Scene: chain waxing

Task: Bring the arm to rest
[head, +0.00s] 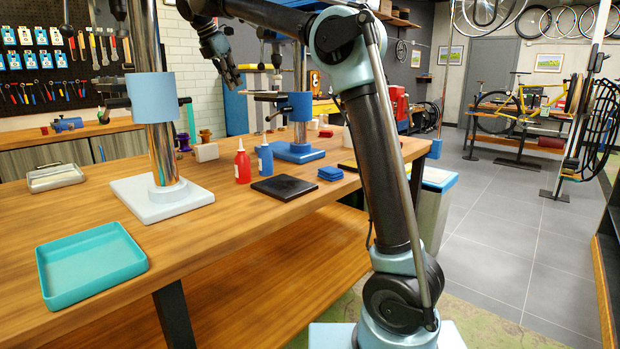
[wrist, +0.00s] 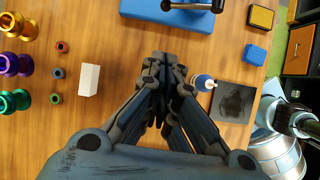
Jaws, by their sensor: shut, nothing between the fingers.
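My gripper (head: 234,80) is held high above the workbench (head: 105,235) at the upper left of the head view, at the end of my raised, bent arm. Its fingers point down toward the bench and hold nothing. In the wrist view my gripper (wrist: 165,60) has its fingers drawn together in the middle, above bare wood. A blue bottle (wrist: 204,81) shows just right of the fingers, partly hidden by them. It also stands upright in the head view (head: 265,158).
Near the gripper stand a red bottle (head: 242,165), a black pad (head: 284,188), a blue cloth (head: 330,173), a white block (wrist: 89,80) and coloured spools (wrist: 16,64). Repair stands rise from a white base (head: 150,205) and a blue base (head: 297,154). A teal tray (head: 90,265) lies at the front left.

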